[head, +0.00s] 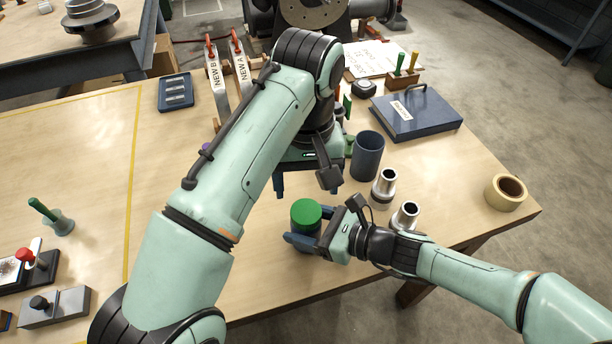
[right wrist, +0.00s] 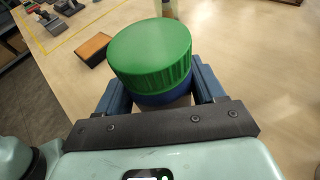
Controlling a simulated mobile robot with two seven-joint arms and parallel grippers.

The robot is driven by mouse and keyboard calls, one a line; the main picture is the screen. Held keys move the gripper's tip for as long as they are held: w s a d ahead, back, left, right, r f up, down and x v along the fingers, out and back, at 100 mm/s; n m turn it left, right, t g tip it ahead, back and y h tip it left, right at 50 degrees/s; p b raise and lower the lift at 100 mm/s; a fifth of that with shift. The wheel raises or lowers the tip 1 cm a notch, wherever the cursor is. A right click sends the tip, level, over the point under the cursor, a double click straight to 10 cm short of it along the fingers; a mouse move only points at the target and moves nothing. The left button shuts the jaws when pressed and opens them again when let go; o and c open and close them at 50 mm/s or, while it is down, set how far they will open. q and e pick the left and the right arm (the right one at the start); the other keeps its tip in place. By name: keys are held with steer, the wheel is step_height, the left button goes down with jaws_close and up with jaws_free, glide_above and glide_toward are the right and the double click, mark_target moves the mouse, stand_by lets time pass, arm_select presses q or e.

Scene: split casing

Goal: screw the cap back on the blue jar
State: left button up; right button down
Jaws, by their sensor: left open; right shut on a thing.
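The green cap (head: 306,212) sits on top of the blue jar (head: 303,229), near the table's front edge. In the right wrist view the ribbed green cap (right wrist: 152,52) covers the jar's top, with a blue band (right wrist: 166,97) just below it. I cannot tell whether the cap is threaded on or only resting. My right gripper (head: 305,243) is shut on the blue jar below the cap, a finger on either side. My left gripper (head: 307,184) is open and empty, pointing down beyond the cap and apart from it. The jar's lower part is mostly hidden.
Two metal fittings (head: 383,188) (head: 404,216) and a dark blue cup (head: 367,156) stand to the right of the jar. A tape roll (head: 506,192) lies near the right edge. A brown-topped block (right wrist: 94,49) shows in the right wrist view.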

mark_target(307, 212)
arm_select(q)
steer(key=shift+r+n, duration=0.3)
steer(key=shift+n, duration=0.9)
steer(key=shift+f, duration=0.1)
steer(key=shift+f, duration=3.9)
steer(key=c, duration=1.1)
steer(key=m, duration=0.5)
steer(key=shift+a+m, duration=0.1)
steer(key=shift+m, duration=0.3)
steer(key=m, duration=0.5)
steer(key=shift+m, duration=0.3)
steer(key=o, duration=1.2)
steer(key=shift+s, duration=0.1)
steer(key=shift+c, duration=0.2)
